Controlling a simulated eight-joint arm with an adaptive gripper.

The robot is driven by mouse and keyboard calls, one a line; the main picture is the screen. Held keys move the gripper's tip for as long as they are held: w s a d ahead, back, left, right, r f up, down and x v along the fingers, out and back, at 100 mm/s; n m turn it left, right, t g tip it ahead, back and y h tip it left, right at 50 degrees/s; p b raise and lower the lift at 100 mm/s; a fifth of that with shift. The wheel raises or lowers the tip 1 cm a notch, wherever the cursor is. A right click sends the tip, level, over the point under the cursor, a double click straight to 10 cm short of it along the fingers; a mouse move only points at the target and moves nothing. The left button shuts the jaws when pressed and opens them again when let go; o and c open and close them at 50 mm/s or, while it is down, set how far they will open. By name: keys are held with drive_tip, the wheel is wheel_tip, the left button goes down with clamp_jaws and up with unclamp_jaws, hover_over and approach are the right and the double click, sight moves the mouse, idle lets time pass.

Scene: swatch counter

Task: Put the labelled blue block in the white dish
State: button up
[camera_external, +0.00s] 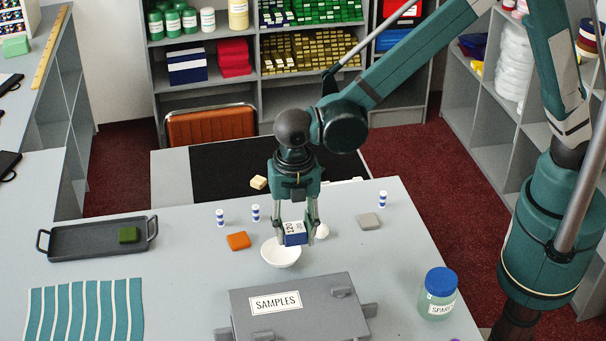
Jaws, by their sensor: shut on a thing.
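My gripper (298,238) is shut on the labelled blue block (296,239), which has a white label with dark print on its top. It holds the block over the right part of the white dish (273,258), a small round bowl on the grey counter. The block hides part of the dish's right rim. I cannot tell whether the block touches the dish.
A grey SAMPLES box (300,312) lies in front of the dish. A SPARE jar (438,293) is at right, a dark tray (75,243) at left.

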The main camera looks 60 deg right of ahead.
sight(295, 263)
drive_tip(key=shift+f, duration=0.25)
drive_tip(key=shift+f, duration=2.1)
drive_tip(key=shift+f+b, duration=0.5)
drive_tip(key=shift+f, duration=0.1)
drive_tip(key=o, duration=0.9)
drive_tip(key=shift+r, duration=0.1)
drive_tip(key=shift+r+p, duration=0.55)
drive_tip(key=shift+p, duration=0.1)
wheel_tip(295, 263, up, 12)
